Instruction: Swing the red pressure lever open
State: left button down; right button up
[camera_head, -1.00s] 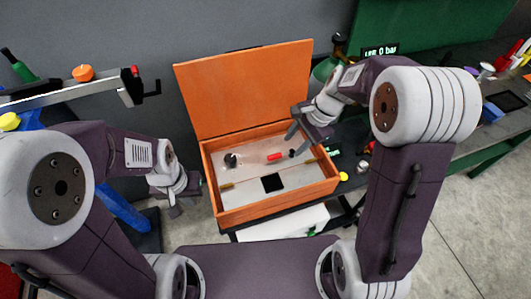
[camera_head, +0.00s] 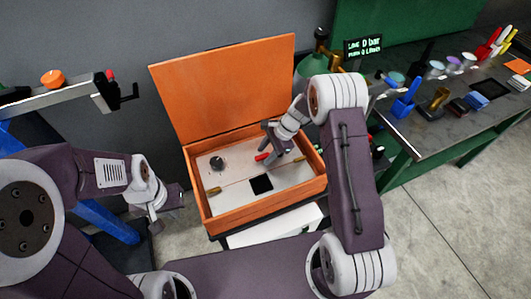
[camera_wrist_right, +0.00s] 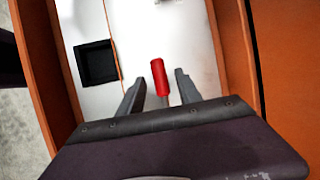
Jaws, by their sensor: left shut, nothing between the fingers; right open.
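The red pressure lever (camera_head: 262,157) lies over the pale panel inside the open orange box. In the right wrist view the lever's red handle (camera_wrist_right: 160,77) shows between the two fingers, with a gap on each side. My right gripper (camera_head: 268,150) is open over the box, close to the lever; it also shows in the right wrist view (camera_wrist_right: 157,88). Whether the fingertips reach down to the handle's height is hard to tell. My left gripper (camera_head: 168,216) is shut and empty, outside the box to its left.
The orange box (camera_head: 265,207) has its lid (camera_head: 225,85) raised at the back. Its panel holds a black square (camera_head: 261,184), a dark knob (camera_head: 217,163) and brass pieces. A display (camera_head: 363,47) stands behind right. A workbench (camera_head: 440,115) with tools is at the right.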

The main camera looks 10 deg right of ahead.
jog(key=shift+f, duration=0.15)
grip_shut()
jog(key=shift+w, duration=0.1)
dwell(1.3)
